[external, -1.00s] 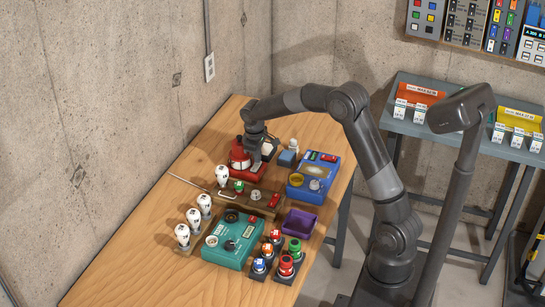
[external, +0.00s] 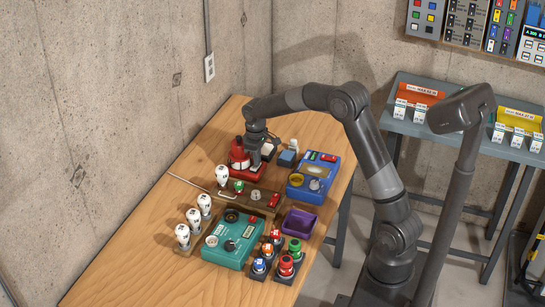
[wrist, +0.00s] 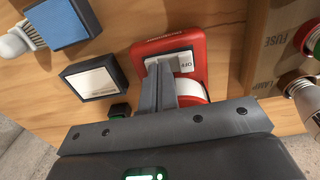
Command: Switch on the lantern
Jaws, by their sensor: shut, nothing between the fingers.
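The red lantern (external: 237,155) stands on the wooden workbench by the wall side, partly hidden behind my gripper (external: 257,158) in the external view. In the wrist view the red lantern (wrist: 199,47) shows a light switch plate (wrist: 183,62) marked OFF, and a white round part (wrist: 190,87) beside my fingers. My gripper (wrist: 161,66) is shut and empty. Its fingertips are at the near left edge of the switch plate; I cannot tell whether they touch it. The fingers hide part of the plate.
A white-topped block (wrist: 92,79) and a blue block (wrist: 60,22) lie left of the lantern in the wrist view. A wooden fuse and lamp board (wrist: 272,70) is close on the right. A blue box (external: 315,178), teal box (external: 232,240) and purple tray (external: 300,222) crowd the bench.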

